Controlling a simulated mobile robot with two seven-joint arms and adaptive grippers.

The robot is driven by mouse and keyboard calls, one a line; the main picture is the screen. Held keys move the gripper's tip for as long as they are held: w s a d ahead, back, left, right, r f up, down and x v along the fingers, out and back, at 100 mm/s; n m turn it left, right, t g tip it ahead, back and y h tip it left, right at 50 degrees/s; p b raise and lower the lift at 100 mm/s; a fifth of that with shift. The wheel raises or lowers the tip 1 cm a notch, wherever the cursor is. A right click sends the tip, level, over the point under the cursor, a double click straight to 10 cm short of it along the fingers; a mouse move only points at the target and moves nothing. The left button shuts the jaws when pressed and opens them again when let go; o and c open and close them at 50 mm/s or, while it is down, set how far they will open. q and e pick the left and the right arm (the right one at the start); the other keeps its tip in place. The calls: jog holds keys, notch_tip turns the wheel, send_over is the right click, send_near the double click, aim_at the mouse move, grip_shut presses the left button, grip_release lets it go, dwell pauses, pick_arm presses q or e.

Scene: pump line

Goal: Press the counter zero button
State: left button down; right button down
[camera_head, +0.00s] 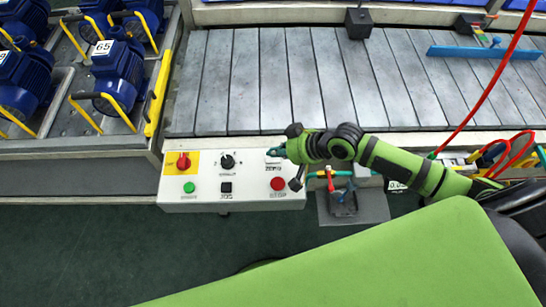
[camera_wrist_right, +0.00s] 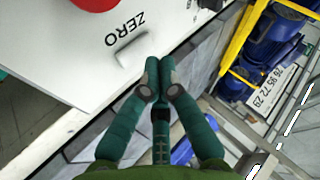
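The zero button (camera_wrist_right: 133,48) is a small pale, raised block on the white control panel (camera_head: 232,200), with the word ZERO printed beside it in the right wrist view. In the head view it is hard to make out near the fingertips. My right gripper (camera_head: 275,152) reaches the panel's upper right part from the right. In the right wrist view its dark green fingers (camera_wrist_right: 159,72) are together, with nothing between them, and their tips are close to the button. I cannot tell if they touch it. My left gripper is not in view.
The panel also has a red rotary switch (camera_head: 183,162), a black knob (camera_head: 227,161), a green button (camera_head: 189,187), a black button (camera_head: 225,188) and a red button (camera_head: 278,183). A slatted conveyor (camera_head: 240,80) lies behind. Blue pumps (camera_head: 118,65) stand at left.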

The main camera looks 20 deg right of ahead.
aim_at(276, 159)
dwell(0.5)
jog(key=shift+f, duration=0.4)
jog(key=shift+f+b, duration=0.3)
jog(key=shift+f, duration=0.2)
dwell(0.7)
jog(key=shift+r+p, duration=0.95)
jog(key=shift+p, duration=0.05)
notch_tip(276, 159, up, 5)
jog(key=p, duration=0.5)
